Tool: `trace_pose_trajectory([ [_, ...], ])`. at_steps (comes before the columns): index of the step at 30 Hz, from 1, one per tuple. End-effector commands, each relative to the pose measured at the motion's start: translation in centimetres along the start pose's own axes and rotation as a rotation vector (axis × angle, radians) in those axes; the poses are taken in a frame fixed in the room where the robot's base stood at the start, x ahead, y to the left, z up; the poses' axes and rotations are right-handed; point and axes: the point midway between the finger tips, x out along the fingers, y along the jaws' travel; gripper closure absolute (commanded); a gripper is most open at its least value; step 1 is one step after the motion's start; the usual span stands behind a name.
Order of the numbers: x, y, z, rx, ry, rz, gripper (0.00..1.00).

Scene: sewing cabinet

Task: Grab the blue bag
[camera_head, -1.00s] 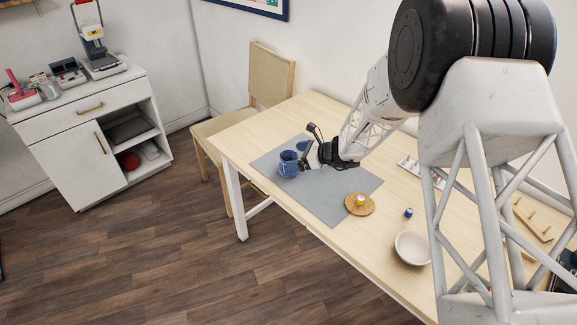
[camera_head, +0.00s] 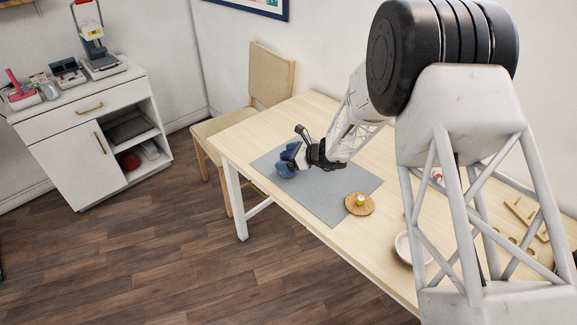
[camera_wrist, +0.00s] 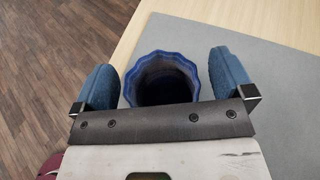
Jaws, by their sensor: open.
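The blue bag (camera_wrist: 158,66) shows in the wrist view as a dark blue, open-topped pouch with a scalloped rim, seen from above. It stands near the edge of a grey mat (camera_head: 330,203) on the wooden table. In the head view the bag (camera_head: 284,169) is partly hidden by my gripper (camera_head: 291,158). My gripper (camera_wrist: 163,64) is open, with its two blue-padded fingers on either side of the bag. A small gap shows on each side in the wrist view. The bag's lower part is hidden by the gripper's mount.
A pale bowl (camera_head: 402,247) is partly hidden behind my arm. A chair (camera_head: 268,80) stands behind the table. A white cabinet (camera_head: 75,160) stands at the left.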

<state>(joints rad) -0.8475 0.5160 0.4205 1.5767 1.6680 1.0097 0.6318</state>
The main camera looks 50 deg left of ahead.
Motion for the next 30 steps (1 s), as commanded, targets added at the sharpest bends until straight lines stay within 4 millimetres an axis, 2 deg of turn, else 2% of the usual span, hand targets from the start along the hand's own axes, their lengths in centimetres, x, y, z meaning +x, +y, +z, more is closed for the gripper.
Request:
trace_pose_trajectory([
  [1, 0.0, 0.0, 0.0, 0.0, 0.0, 0.0, 0.04],
  [11, 0.0, 0.0, 0.0, 0.0, 0.0, 0.0, 0.53],
  [23, -0.1, 0.0, 0.3, 0.0, 0.0, 0.0, 0.54],
  [30, -0.8, -0.1, 2.0, -0.002, -0.001, -0.001, 0.54],
])
